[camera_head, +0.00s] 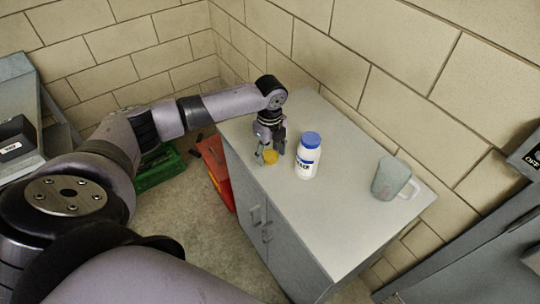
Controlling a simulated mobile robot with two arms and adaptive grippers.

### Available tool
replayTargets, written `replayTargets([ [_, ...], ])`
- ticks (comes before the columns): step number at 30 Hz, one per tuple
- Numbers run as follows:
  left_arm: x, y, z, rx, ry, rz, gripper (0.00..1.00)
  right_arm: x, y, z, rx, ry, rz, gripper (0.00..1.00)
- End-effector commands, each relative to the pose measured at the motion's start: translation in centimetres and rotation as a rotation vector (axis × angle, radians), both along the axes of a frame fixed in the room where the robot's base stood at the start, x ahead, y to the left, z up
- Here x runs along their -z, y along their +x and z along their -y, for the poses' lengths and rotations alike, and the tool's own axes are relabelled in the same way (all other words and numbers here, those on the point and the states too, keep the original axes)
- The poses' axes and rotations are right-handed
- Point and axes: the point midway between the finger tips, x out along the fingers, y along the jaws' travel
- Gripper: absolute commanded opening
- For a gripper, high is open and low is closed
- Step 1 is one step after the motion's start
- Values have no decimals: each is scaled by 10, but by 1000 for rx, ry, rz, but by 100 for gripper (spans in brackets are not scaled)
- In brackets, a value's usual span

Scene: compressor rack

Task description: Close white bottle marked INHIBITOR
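A white bottle (307,161) with a blue top and a dark blue label stands upright on the grey cabinet top (345,225). The label's lettering is too small to read. My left gripper (270,154) points down just left of the bottle, apart from it. Its fingers are spread around a small round yellow cap-like piece (271,157) at the cabinet top. I cannot tell whether the fingers grip this piece. My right gripper is not in view.
A grey-green mug (388,178) stands at the right of the cabinet top, its handle to the right. A red bin (215,170) and a green crate (160,168) are on the floor left of the cabinet. A block wall runs behind. The front of the top is clear.

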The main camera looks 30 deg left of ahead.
Motion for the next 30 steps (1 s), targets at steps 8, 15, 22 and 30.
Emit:
replayTargets([
  [8, 0, 0, 0, 0, 0, 0, 32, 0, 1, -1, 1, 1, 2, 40],
  [15, 0, 0, 0, 0, 0, 0, 32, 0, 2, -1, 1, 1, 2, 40],
  [22, -11, 1, 0, 1, 1, 2, 32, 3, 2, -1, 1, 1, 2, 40],
  [30, -62, 1, 0, 1, -1, 7, 31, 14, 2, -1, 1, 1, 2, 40],
])
